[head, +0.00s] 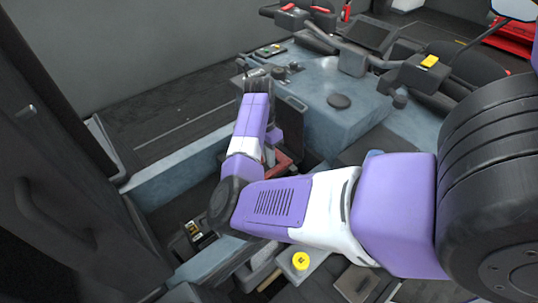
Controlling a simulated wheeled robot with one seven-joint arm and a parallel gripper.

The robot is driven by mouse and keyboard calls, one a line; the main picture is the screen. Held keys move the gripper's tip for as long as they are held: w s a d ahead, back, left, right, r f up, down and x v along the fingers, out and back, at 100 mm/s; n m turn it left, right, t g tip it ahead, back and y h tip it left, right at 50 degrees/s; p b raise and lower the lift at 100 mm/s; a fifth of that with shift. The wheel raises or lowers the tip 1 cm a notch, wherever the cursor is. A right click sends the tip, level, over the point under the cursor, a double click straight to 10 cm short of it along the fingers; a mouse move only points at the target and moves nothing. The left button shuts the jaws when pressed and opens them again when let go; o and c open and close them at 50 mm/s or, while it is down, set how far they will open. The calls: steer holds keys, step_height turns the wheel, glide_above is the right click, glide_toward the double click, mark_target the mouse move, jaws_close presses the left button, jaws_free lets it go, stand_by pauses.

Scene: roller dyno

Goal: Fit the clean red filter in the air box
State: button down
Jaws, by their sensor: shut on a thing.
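A red piece (283,163), which looks like the red filter, shows partly below my wrist, low in an opening of the blue-grey body. My gripper (273,140) is beside it, largely hidden behind my own purple forearm. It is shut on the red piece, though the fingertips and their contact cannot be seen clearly. A dark upright panel (293,108), perhaps the air box lid, stands just right of my wrist. The air box itself is mostly covered by my arm, so I cannot tell whether the filter is seated or held above it.
A yellow round cap (300,261) is in front of my arm. A dark box with a yellow label (194,232) sits in a recess at the left. Handlebars and a screen (371,35) stand behind. A dark cabinet (50,160) closes off the left.

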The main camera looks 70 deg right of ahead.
steer(key=shift+t+h+p, duration=0.3)
steer(key=shift+t+p, duration=0.2)
steer(key=shift+p, duration=0.05)
stand_by(0.6)
steer(key=shift+f, duration=0.25)
stand_by(0.4)
steer(key=shift+f+b, duration=0.35)
steer(key=shift+f, duration=0.15)
steer(key=shift+f, duration=0.15)
steer(key=shift+a+f+b, duration=0.1)
steer(key=shift+f+b, duration=0.2)
steer(key=shift+f, duration=0.35)
steer(key=shift+f, duration=0.1)
stand_by(0.5)
steer(key=shift+f+b, duration=0.45)
steer(key=shift+f, duration=0.35)
steer(key=shift+p, duration=0.3)
